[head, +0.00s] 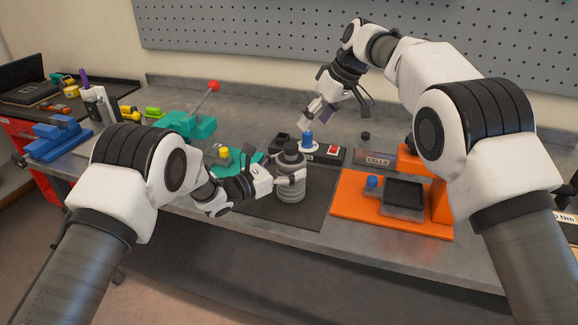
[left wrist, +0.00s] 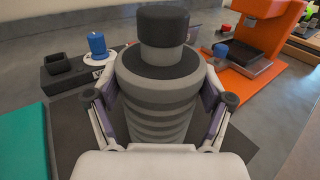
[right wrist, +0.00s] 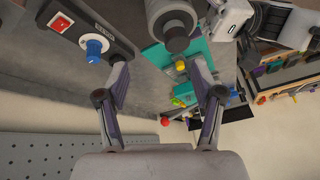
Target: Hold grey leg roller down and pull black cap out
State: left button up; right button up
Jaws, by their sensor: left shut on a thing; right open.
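The grey leg roller (head: 290,188) stands upright on a dark mat, with ridged sides. The black cap (head: 292,147) sits on its top; it also shows in the left wrist view (left wrist: 162,25). My left gripper (head: 289,179) is shut around the roller's body, a finger on each side in the left wrist view (left wrist: 158,97). My right gripper (head: 308,122) is open and empty, above and behind the roller. In the right wrist view the cap (right wrist: 176,40) lies beyond the open fingertips (right wrist: 163,75), apart from them.
Just behind the roller is a black box with a blue knob (head: 308,138) and a red switch (head: 333,150). An orange stand (head: 350,205) is at right. Teal fixtures (head: 190,124), one with a red-balled lever, are at left. The dark mat (head: 310,214) is clear in front.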

aim_at(291, 145)
jog(key=s+a+r+m+t+h, duration=0.1)
jog(key=s+a+r+m+h, duration=0.1)
jog(key=s+a+r+m, duration=0.15)
jog(key=shift+n, duration=0.45)
jog(key=x, duration=1.1)
jog(key=shift+w+d+f, duration=0.15)
jog(key=shift+w, duration=0.05)
grip_shut()
jog(key=shift+r, duration=0.3)
jog(key=shift+r, duration=2.05)
